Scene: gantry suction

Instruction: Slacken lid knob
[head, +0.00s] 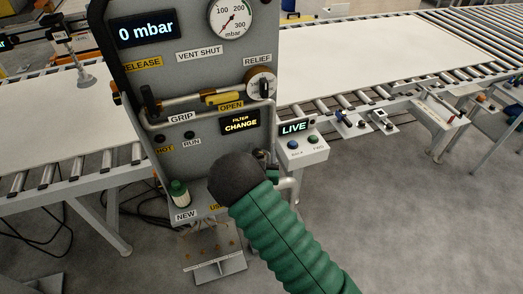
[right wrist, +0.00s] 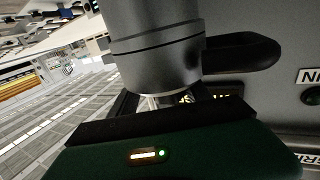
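My right arm, in a green ribbed sleeve with a dark rounded wrist (head: 238,180), reaches the lower front of the grey panel (head: 185,90) in the head view. It hides its own fingers and what lies behind them. In the right wrist view a grey banded cylinder (right wrist: 155,60) stands close in front of my right gripper (right wrist: 158,103). Small bright metal parts show between the cylinder and the dark gripper front. The lid knob cannot be made out clearly, and I cannot tell whether the fingers are closed on it. My left gripper is in neither view.
The pressure display (head: 147,30) reads 0 mbar. A small screen (head: 240,123) reads FILTER CHANGE. A green-capped filter (head: 179,192) stands on the ledge by the NEW label. A button box (head: 302,147) with a LIVE display sits to the right. Conveyors flank the panel.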

